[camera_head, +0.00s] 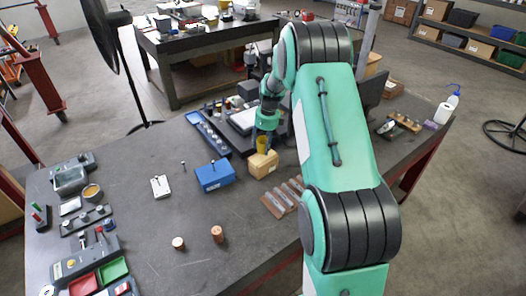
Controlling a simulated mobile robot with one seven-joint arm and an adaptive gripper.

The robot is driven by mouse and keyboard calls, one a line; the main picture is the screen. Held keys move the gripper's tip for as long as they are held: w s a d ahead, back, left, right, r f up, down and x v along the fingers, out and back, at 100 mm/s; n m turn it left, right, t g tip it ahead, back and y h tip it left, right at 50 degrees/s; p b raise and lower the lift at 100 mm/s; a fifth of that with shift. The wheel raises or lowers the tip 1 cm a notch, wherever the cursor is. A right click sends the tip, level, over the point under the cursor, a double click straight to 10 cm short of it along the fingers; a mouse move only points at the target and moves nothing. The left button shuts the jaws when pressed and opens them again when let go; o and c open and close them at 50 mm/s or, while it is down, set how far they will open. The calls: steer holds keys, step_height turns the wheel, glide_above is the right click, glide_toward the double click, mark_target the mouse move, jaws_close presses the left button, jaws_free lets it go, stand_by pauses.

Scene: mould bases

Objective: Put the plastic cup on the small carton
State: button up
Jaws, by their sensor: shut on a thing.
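The yellow plastic cup (262,144) shows just below my gripper (265,132) in the head view, near the middle of the table. My gripper is shut on the cup. The small carton (263,164), a light tan box, is directly under the cup in the picture. The cup's lower edge meets the carton's top in this view; I cannot tell whether they touch or a small gap is left. The fingertips are small here and partly hidden by the wrist.
A blue box (215,176) stands just left of the carton. A wooden rack with clear pieces (284,197) lies to the front right. A long tray (208,134) and dark equipment stand behind.

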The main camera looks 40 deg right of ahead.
mark_target(263, 151)
steer(key=shift+f, duration=1.75)
steer(key=shift+f, duration=0.1)
steer(key=o, duration=1)
steer(key=r, duration=0.8)
steer(key=s+d+r, duration=0.1)
steer(key=r, duration=0.3)
steer(key=shift+a+r, duration=0.1)
